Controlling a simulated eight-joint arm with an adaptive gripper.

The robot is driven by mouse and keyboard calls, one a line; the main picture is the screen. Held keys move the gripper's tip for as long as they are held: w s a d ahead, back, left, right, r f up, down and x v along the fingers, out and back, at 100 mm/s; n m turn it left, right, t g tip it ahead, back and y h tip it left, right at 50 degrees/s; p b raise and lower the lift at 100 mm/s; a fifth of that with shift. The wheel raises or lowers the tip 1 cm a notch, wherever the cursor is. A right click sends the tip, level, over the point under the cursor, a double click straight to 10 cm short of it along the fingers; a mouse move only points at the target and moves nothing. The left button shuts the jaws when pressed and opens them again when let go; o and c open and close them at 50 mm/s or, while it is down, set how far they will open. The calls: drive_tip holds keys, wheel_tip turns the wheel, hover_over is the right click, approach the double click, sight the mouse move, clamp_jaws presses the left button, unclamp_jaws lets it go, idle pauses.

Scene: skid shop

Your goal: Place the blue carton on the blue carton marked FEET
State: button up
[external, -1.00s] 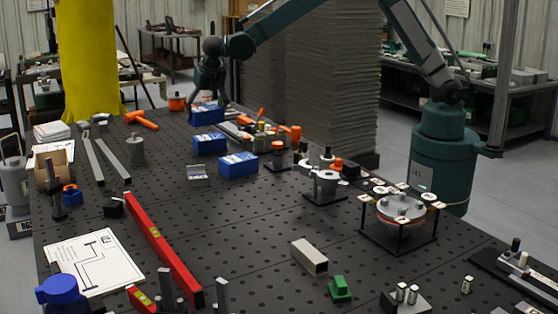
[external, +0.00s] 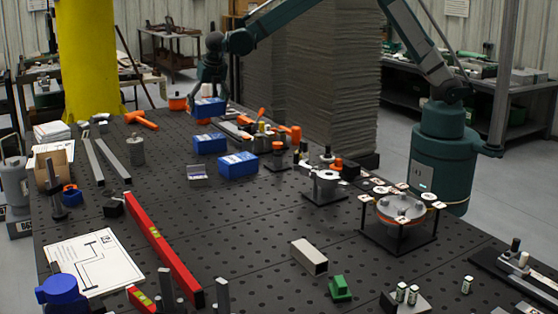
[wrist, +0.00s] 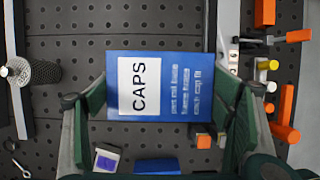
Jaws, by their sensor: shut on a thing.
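A blue carton (external: 209,108) marked CAPS is in my gripper (external: 210,97), at the far part of the table. In the wrist view the carton (wrist: 185,68) sits between the two fingers of my gripper (wrist: 162,97), its CAPS label facing the camera. It appears slightly above the table. Two more blue cartons stand nearer the external camera: a middle one (external: 209,144) and a nearer one (external: 238,165). Their lettering is too small to read, so I cannot tell which is marked FEET. The wrist view shows part of a blue carton (wrist: 157,166) at its bottom edge.
A small open box (external: 197,172) lies left of the nearer carton. Orange-handled tools (external: 292,134) and a grey rail stand to the right. A grey cylinder (external: 136,151) and metal bars (external: 108,158) are on the left. The perforated table (external: 235,215) is clear in front of the cartons.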

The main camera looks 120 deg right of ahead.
sight(211, 105)
drive_tip(key=shift+f, duration=2.85)
drive_tip(key=shift+f+p, duration=0.3)
drive_tip(key=shift+f, duration=1.55)
drive_tip(key=shift+f, duration=0.2)
drive_tip(key=o, duration=1)
drive_tip(key=shift+r, duration=0.25)
drive_tip(key=v, duration=1.1)
drive_tip(key=shift+a+r+b, duration=0.15)
drive_tip(key=shift+r+b, duration=0.1)
drive_tip(key=shift+b, duration=0.05)
drive_tip(key=shift+a+r, duration=0.1)
drive_tip(key=shift+r, duration=0.05)
